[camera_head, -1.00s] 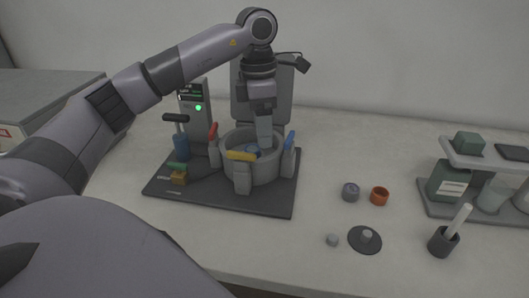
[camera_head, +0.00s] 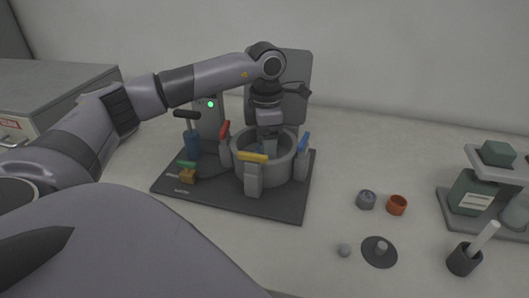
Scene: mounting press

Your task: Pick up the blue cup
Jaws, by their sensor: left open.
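My left gripper (camera_head: 267,143) points straight down inside the grey ring-shaped chamber (camera_head: 288,168) of the mounting press. Its jaws are open, but the fingertips are partly hidden by the chamber wall. A small patch of blue (camera_head: 257,151) shows inside the chamber beside the fingers. It may be the blue cup, mostly hidden by the gripper and the rim; I cannot tell whether the fingers touch it. My right gripper is out of view.
Red (camera_head: 225,130), yellow (camera_head: 253,157) and blue (camera_head: 304,142) clamp levers surround the chamber. A grey cup (camera_head: 366,199), an orange cup (camera_head: 397,204) and a dark disc with a knob (camera_head: 379,252) stand to the right. A shelf unit (camera_head: 490,165) is at far right.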

